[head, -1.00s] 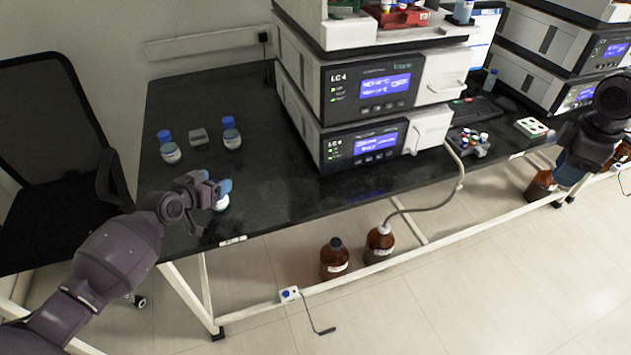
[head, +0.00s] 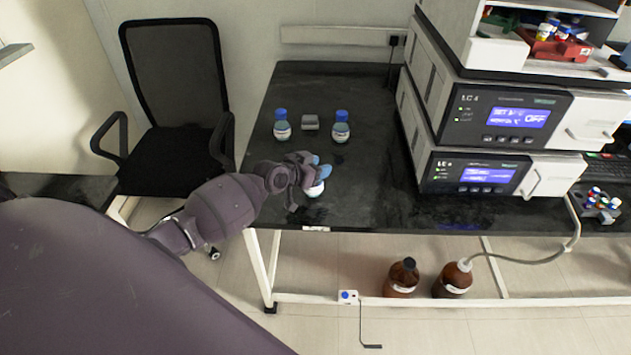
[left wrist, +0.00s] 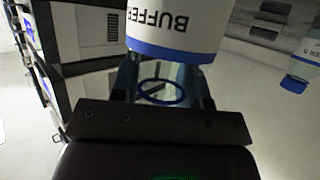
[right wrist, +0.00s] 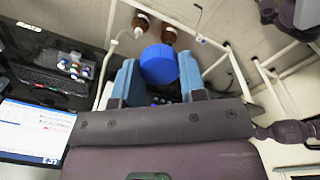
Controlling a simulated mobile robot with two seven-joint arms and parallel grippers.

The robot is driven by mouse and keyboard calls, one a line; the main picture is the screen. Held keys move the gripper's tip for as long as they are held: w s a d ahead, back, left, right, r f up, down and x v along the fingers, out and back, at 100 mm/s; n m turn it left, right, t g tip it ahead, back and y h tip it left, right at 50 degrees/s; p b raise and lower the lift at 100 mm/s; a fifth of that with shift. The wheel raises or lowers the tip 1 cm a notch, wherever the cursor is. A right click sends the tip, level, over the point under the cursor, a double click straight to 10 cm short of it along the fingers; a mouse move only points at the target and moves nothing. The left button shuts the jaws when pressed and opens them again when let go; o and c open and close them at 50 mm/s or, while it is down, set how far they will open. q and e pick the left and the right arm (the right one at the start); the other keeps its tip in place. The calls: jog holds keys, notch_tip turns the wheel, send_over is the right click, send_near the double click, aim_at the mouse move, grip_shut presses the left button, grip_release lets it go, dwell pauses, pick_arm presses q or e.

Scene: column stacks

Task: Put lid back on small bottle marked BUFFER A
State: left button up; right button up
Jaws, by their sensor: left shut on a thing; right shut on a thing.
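The bottle marked BUFFER (left wrist: 175,22) is in my left gripper (left wrist: 163,88); the letter after the word is cut off. Its neck, with a blue ring and no lid on it, is between the fingers. In the head view this bottle (head: 316,189) and my left gripper (head: 314,172) are over the front part of the black bench; I cannot tell whether the bottle touches it. A blue lid (right wrist: 158,64) is in my right gripper (right wrist: 157,82), which is shut on it. The right gripper is outside the head view, away from the bottle.
Two blue-capped bottles (head: 282,130) (head: 341,130) stand further back on the bench (head: 375,185), with a small grey block (head: 310,122) between them. Stacked LC instruments (head: 475,175) stand to the right. Brown bottles (head: 402,280) (head: 453,280) are below the bench. A chair (head: 175,90) is left.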

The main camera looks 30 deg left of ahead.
pick_arm(q)
jog(key=shift+s+f, duration=0.1)
